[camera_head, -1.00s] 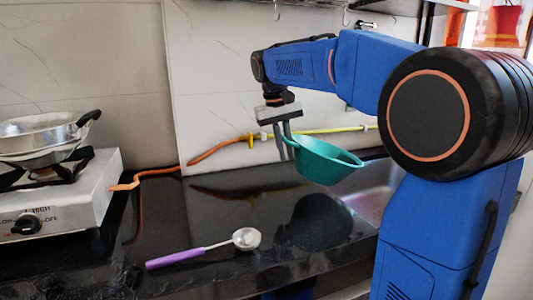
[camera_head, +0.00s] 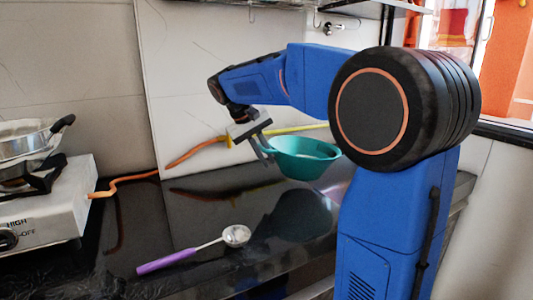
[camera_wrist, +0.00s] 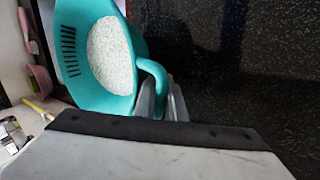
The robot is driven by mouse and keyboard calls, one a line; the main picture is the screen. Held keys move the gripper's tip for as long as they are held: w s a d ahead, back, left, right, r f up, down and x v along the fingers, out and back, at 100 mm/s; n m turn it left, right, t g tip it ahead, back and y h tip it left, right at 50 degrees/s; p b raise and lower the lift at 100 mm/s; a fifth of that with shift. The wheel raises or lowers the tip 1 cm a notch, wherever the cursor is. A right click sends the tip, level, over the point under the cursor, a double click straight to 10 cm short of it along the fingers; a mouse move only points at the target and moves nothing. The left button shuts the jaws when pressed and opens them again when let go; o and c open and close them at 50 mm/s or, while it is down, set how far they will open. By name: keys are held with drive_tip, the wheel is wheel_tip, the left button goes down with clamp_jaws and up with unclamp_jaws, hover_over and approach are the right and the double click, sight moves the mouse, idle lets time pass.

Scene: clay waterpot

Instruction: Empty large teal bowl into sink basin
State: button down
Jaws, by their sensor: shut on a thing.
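The large teal bowl (camera_head: 303,162) is held in the air above the dark counter, its opening facing up and its rim close to level. It also shows in the wrist view (camera_wrist: 85,20), with side slots, a looped handle and white grain-like contents (camera_wrist: 111,55) inside. My gripper (camera_head: 263,152) is shut on the bowl's handle at its left side. The fingers also show at the handle in the wrist view (camera_wrist: 162,102). The sink basin (camera_head: 336,181) seems to be the grey patch behind and right of the bowl, mostly hidden by my arm.
A purple-handled ladle (camera_head: 172,261) lies on the black counter (camera_head: 200,215). A stove (camera_head: 50,205) with a metal pan (camera_head: 28,142) stands at left. An orange and yellow hose (camera_head: 190,152) runs along the back wall. The counter between stove and ladle is clear.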

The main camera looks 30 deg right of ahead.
idle(0.3)
drive_tip(key=shift+h, duration=0.8)
wheel_tip(320, 180, up, 5)
drive_tip(key=shift+d+f+y, duration=0.1)
drive_tip(key=shift+f+y, duration=1.35)
drive_tip(key=shift+y, duration=0.35)
